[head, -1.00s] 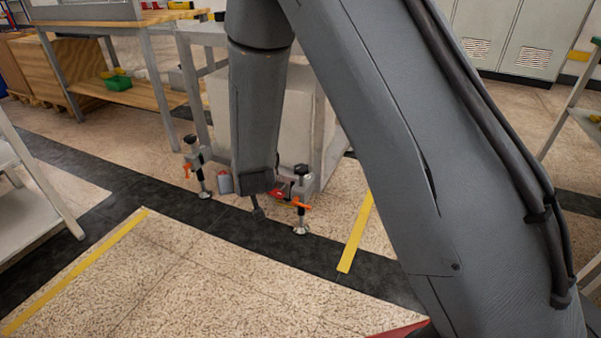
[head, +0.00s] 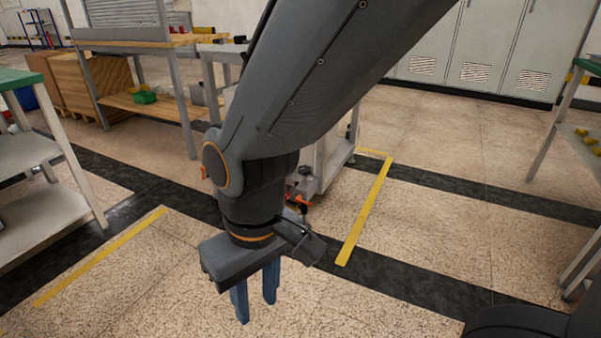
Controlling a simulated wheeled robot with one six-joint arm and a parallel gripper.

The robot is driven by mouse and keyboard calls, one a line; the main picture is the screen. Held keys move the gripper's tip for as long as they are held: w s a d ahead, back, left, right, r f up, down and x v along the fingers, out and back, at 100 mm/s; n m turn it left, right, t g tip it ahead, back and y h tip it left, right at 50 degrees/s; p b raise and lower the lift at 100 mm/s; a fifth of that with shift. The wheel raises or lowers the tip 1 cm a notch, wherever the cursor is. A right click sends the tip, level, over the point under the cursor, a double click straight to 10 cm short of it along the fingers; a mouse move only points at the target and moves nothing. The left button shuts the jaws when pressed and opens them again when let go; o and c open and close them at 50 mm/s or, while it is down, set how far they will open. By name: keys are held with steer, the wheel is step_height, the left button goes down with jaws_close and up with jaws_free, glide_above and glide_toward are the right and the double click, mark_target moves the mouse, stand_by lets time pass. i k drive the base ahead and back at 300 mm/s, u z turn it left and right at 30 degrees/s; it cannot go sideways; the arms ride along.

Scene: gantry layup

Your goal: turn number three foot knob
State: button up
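My gripper (head: 256,304) hangs low in the middle of the head view, its two blue fingers pointing down over the speckled floor. The fingers stand apart with a gap and nothing between them. Behind it, a foot with an orange part (head: 303,201) and a dark knob (head: 306,171) shows at the low corner of a pale grey cabinet (head: 332,160). A bit of orange (head: 203,172) from another foot peeks out left of my wrist. My arm hides most of the cabinet and the rest of that foot. I cannot read any foot number.
A workbench (head: 140,42) with a green bin (head: 145,97) on its lower shelf stands at the back left. A grey shelf unit (head: 30,150) is at left, another rack (head: 570,150) at right. Yellow tape (head: 365,210) marks clear floor right of the cabinet.

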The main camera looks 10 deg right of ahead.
mark_target(304, 170)
steer(key=u, duration=0.7)
steer(key=i, duration=0.45)
steer(key=z, duration=1.25)
steer(key=i, duration=0.5)
